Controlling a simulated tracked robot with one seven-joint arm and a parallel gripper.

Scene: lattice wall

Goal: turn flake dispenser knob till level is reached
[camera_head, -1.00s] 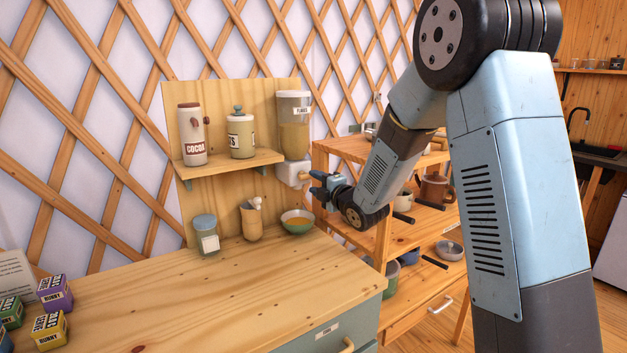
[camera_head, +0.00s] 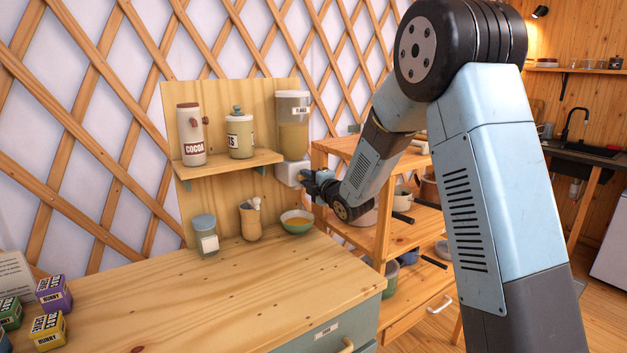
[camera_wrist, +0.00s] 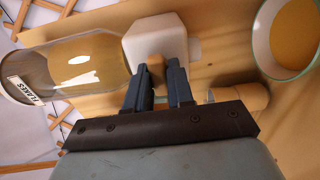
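The flake dispenser (camera_head: 293,125) hangs on the wooden back panel, a clear container labelled FLAKES with tan flakes inside. It lies sideways in the wrist view (camera_wrist: 75,65). Its white base (camera_head: 291,173) also shows in the wrist view (camera_wrist: 156,40). The small wooden knob (camera_wrist: 156,68) sticks out of the base. My gripper (camera_head: 313,179) is at the base, and in the wrist view its fingers (camera_wrist: 158,78) are shut on the knob from both sides. A green bowl (camera_head: 297,229) stands below the dispenser with orange-yellow content; it also shows in the wrist view (camera_wrist: 262,40).
A cocoa jar (camera_head: 192,135) and another jar (camera_head: 240,135) stand on the small shelf. A glass jar (camera_head: 205,235) and a wooden cup (camera_head: 250,222) stand beside the bowl. Small boxes (camera_head: 54,292) lie at front left. A wooden rack (camera_head: 380,200) is close behind my arm. The middle counter is clear.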

